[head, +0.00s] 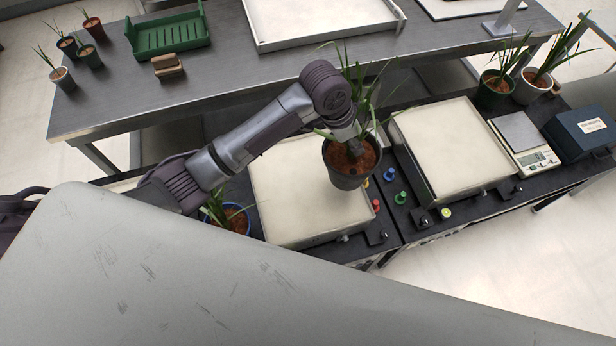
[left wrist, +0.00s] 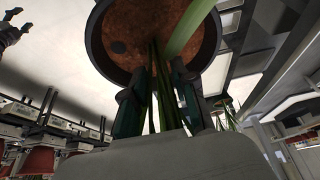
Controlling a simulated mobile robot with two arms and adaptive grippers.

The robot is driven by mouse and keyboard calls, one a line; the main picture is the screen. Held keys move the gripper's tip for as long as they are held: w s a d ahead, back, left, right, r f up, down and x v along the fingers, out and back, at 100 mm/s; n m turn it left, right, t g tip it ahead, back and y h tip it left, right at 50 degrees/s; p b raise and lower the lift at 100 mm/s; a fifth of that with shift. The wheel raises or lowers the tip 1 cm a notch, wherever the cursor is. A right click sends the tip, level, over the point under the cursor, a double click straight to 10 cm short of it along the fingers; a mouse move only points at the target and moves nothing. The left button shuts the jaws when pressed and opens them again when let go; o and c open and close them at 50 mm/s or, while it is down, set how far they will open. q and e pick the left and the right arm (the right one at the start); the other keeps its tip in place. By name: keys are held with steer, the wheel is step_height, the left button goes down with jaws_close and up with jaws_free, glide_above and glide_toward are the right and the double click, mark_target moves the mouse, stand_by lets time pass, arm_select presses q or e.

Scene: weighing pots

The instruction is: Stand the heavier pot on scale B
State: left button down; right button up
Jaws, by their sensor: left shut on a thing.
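My left gripper (head: 345,134) is shut on a dark pot (head: 347,181) with brown soil and long green leaves. It holds the pot over the right part of the left cream-topped unit (head: 287,190); the gap beneath cannot be judged. In the left wrist view the fingers (left wrist: 160,92) are around the leaf bases, close to the pot's dark rim (left wrist: 98,45). A second cream-topped unit (head: 450,140) stands to the right with nothing on it. A small scale (head: 518,132) with a display is further right, its plate bare. I cannot read which is scale B.
A blue pot (head: 243,211) with a plant stands left of the left unit, partly behind my arm. A green pot (head: 494,94), a pale pot (head: 528,93) and a blue box (head: 580,132) are at the right. Colored knobs (head: 389,174) line the black bench. A steel table (head: 215,75) is behind.

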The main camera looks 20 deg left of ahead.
arm_select(q)
steer(key=a+f+p, duration=0.3)
steer(key=a+f, duration=0.7)
steer(key=a, duration=0.1)
steer(key=shift+w+a+f, duration=0.15)
steer(key=shift+a+f, duration=0.1)
steer(key=shift+f, duration=0.2)
steer(key=c, duration=1)
jaws_free()
steer(key=shift+f, duration=0.1)
steer(key=shift+o, duration=0.4)
